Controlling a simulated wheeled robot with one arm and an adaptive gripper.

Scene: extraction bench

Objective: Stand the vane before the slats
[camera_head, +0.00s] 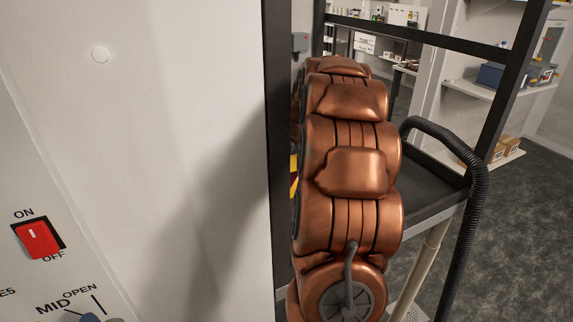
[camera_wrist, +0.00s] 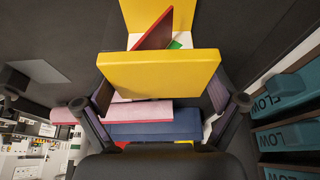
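My gripper (camera_wrist: 160,96) shows in the wrist view with its two fingers spread wide apart. Teal slats (camera_wrist: 288,91) marked "FLOW" stand at the right edge of the wrist view, in a dark frame. I cannot tell which piece is the vane. In the head view my copper arm hides my gripper and most of the area behind it.
Close to the yellow slab are a pink bar (camera_wrist: 140,113), a dark blue block (camera_wrist: 160,131) and a red piece (camera_wrist: 154,34). In the head view, a white panel (camera_head: 150,120) with a red switch (camera_head: 38,239) fills the left. A black hose (camera_head: 477,190) hangs at the right.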

